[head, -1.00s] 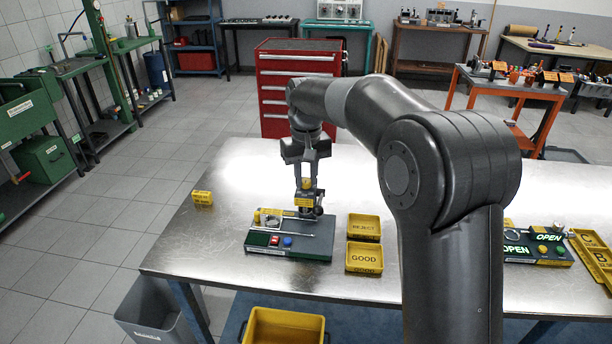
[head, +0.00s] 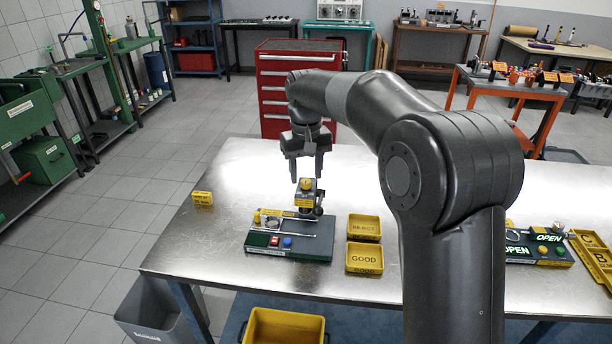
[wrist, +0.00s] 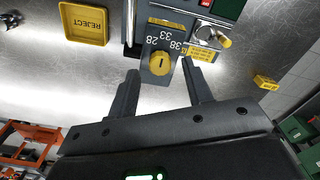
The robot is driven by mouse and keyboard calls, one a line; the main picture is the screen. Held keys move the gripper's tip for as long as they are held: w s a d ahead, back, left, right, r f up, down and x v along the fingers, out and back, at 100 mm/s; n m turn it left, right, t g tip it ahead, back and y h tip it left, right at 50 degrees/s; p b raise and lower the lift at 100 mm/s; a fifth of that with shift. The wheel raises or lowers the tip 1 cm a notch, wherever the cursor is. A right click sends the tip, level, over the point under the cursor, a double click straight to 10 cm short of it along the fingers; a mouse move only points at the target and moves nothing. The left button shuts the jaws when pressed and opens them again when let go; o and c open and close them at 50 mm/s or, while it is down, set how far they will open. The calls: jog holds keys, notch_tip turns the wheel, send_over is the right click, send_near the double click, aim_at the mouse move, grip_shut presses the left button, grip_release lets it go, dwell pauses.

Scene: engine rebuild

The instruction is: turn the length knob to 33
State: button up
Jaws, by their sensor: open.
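The length knob (wrist: 160,63) is a round yellow knob with a short dark mark, on a grey block beside the upside-down numbers 28, 33 and 38 in the wrist view. The mark runs roughly toward the numbers; I cannot tell exactly which one it meets. In the head view the knob (head: 306,184) tops the post at the back of the dark fixture (head: 300,249). My gripper (head: 306,179) is open and empty above the knob, pointing down. In the wrist view its fingers (wrist: 160,86) stand apart, on either side below the knob, not touching it.
Yellow REJECT (head: 364,228) and GOOD (head: 364,258) trays lie right of the fixture. A small yellow block (head: 202,198) sits to its left. A second panel with OPEN signs (head: 540,250) stands far right. The metal table (head: 240,165) is bare behind the fixture.

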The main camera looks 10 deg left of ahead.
aim_at(306, 181)
notch_tip(306, 181, up, 9)
jog(key=shift+r, duration=0.15)
dwell(0.4)
